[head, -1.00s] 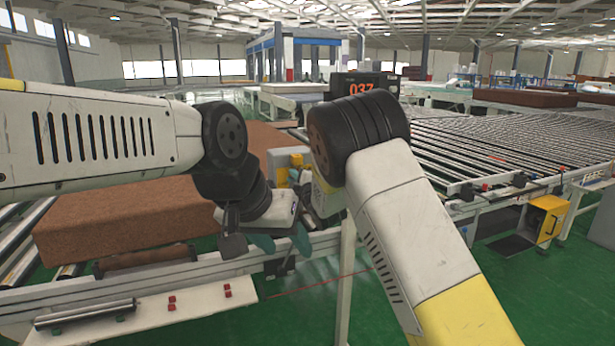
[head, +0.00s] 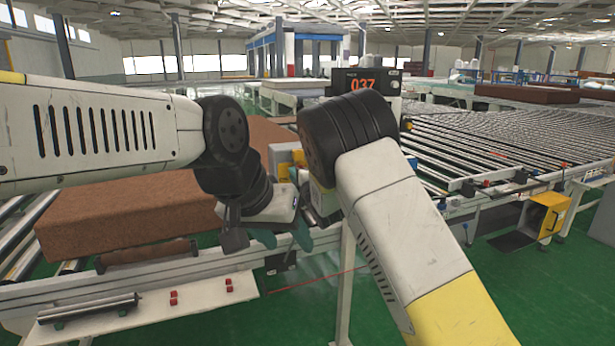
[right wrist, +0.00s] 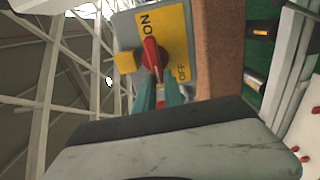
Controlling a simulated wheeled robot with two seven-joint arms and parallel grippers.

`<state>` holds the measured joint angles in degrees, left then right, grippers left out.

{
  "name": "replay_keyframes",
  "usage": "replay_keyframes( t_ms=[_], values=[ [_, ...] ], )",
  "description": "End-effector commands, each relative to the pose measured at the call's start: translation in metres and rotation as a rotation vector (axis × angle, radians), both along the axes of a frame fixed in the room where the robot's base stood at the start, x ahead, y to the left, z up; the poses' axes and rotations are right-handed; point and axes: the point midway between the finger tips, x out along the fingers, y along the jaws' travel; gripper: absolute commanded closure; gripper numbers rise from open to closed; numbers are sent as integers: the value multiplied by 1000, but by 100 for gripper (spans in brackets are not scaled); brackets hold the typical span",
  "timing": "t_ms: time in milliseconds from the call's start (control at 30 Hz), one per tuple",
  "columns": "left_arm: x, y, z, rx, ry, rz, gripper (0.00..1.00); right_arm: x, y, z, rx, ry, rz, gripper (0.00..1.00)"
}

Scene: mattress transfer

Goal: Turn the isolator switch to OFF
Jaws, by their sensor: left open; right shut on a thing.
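The isolator switch is a grey box with a yellow plate (right wrist: 176,32) in the right wrist view, marked ON and OFF. Its red handle (right wrist: 151,56) has its upper end beside the ON lettering; OFF is to the lower right. My right gripper (right wrist: 158,88) is shut on the handle, with a teal finger on either side of its lower part. In the head view my right arm hides most of that gripper and part of the switch. My left gripper (head: 284,238) is open and empty, its teal fingers apart in front of the conveyor.
A brown mattress block (head: 130,210) lies on the roller conveyor at the left. A white shelf (head: 150,305) with red buttons juts out in front. A black display (head: 365,82) reading 037 stands behind my right arm. Green floor (head: 300,315) is open below.

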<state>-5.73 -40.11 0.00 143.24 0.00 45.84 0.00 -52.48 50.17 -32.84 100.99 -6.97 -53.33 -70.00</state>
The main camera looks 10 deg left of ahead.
Motion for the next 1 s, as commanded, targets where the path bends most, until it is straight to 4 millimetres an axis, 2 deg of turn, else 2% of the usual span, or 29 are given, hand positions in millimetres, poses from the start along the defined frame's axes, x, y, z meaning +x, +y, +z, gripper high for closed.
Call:
replay_keyframes(
  t_ms=[33, 67, 167, 567, 1000],
  values=[
    [0, 0, 0, 0, 0, 0, 48, 3, -8, -6, -9, 10, -15, 100],
    [0, 0, 0, 0, 0, 0, 48, 3, -8, -6, -9, 10, -15, 83],
    [0, 0, 0, 0, 0, 0, 48, 3, -8, -5, -7, 9, -15, 65],
    [0, 0, 0, 0, 0, 0, 48, -2, -7, -1, -3, 4, -8, 65],
    [0, 0, 0, 0, 0, 0, 48, -56, -45, -2, -4, 6, -11, 65]
  ],
)
